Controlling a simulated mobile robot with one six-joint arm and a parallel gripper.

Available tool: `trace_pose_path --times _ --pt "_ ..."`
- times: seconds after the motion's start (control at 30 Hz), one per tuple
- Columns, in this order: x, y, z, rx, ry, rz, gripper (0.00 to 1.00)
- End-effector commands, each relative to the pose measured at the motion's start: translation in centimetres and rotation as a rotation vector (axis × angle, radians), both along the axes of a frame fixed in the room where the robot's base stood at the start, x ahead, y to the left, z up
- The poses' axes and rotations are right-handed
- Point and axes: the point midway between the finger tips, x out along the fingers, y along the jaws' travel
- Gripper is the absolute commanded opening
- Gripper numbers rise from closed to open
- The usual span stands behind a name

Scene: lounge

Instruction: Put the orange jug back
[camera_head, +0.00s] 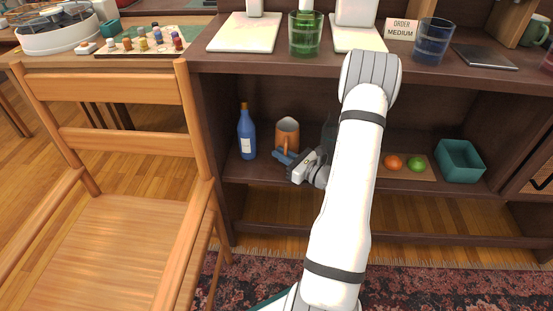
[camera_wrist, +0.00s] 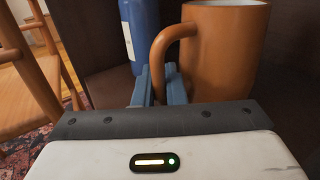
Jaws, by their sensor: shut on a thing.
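The orange jug (camera_head: 287,133) stands upright on the shelf below the counter, right of a blue bottle. In the wrist view the jug (camera_wrist: 226,50) is close in front, its handle pointing left toward my gripper. My gripper (camera_head: 281,157) reaches in from the right; in the wrist view my gripper's blue fingers (camera_wrist: 163,85) are shut on the jug's handle. The jug's base is hidden behind my gripper.
The blue bottle (camera_head: 246,134) stands close left of the jug. Right of my arm are an orange fruit (camera_head: 393,162), a green fruit (camera_head: 416,163) and a teal bin (camera_head: 459,161). A wooden chair (camera_head: 120,150) stands at the left. The counter (camera_head: 270,62) overhangs the shelf.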

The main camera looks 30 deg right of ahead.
Motion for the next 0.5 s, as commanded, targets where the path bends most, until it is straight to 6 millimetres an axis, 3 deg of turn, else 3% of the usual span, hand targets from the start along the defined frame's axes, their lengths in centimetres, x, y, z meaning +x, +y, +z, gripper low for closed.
trace_pose_path --times 0.23,0.27,0.5 --pt "0.0 -0.05 -0.22 -0.001 -0.003 -0.001 0.0" --pt "-0.01 -0.04 -0.18 0.0 0.0 -0.001 0.13" --pt "-0.03 -0.06 -0.15 0.001 0.0 -0.001 0.32"
